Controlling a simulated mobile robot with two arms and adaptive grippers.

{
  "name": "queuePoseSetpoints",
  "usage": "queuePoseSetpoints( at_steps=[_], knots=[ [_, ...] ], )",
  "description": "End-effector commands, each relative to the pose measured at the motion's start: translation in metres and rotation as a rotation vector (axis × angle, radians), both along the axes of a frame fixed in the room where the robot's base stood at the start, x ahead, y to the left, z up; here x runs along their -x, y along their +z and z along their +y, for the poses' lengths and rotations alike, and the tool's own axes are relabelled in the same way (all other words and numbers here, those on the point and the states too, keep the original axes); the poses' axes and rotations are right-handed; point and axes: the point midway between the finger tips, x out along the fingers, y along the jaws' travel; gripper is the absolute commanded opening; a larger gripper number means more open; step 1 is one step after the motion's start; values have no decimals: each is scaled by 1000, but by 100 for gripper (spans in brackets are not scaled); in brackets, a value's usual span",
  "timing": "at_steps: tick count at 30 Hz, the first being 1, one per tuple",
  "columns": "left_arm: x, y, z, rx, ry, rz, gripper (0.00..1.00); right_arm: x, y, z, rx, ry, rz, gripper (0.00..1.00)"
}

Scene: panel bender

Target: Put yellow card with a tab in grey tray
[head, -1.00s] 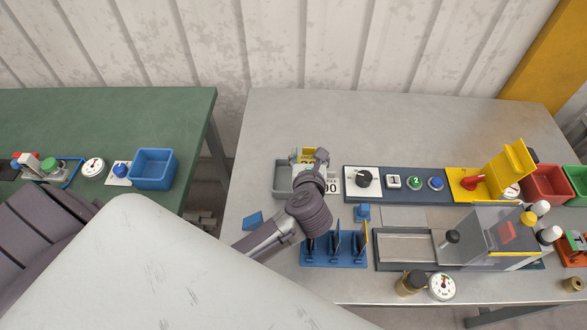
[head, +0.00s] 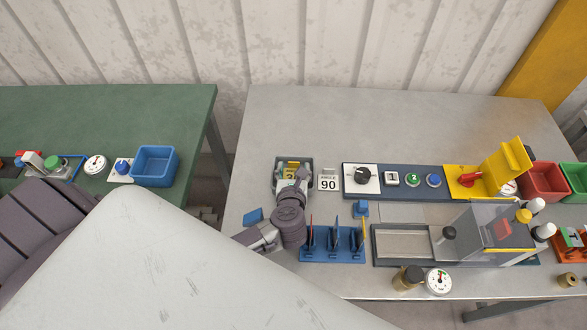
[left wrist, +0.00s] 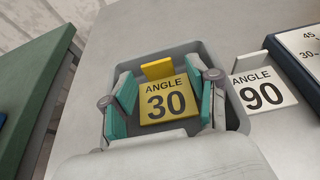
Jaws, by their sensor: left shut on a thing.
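The yellow card (head: 292,168) with a tab reads "ANGLE 30" in the left wrist view (left wrist: 166,99), with its tab at the far edge. My left gripper (head: 293,173) is shut on it, with teal finger pads at its left and right sides. The card and fingertips appear within the outline of the grey tray (left wrist: 238,113), whose rim surrounds them in the left wrist view. I cannot tell whether the card touches the tray floor. My gripper and arm cover the near part of the tray. My right gripper is not in view.
A white "ANGLE 90" card (head: 328,181) lies just right of the tray. A control panel (head: 400,194) with a knob and buttons is further right. A blue rack (head: 333,255) with upright pieces stands in front. The table behind the tray is clear.

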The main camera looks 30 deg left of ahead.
Motion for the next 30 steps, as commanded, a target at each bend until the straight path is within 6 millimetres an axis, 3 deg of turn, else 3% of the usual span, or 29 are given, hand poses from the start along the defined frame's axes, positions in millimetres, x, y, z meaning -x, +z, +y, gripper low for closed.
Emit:
queuePoseSetpoints(
  at_steps=[11, 12, 14, 22, 26, 30],
  knots=[
    [0, -10, 0, 0, 1, 1, 41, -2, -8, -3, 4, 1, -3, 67],
    [0, -10, 0, 1, 1, 2, 61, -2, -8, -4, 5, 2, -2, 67],
    [1, -11, 0, 0, 1, 2, 70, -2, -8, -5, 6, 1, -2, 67],
    [1, -9, 0, 1, 1, 4, 70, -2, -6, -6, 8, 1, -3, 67],
    [0, 4, 0, -2, -1, 2, 70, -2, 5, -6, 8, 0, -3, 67],
    [22, 7, -11, 7, 0, 4, 70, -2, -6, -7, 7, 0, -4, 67]
  ],
)
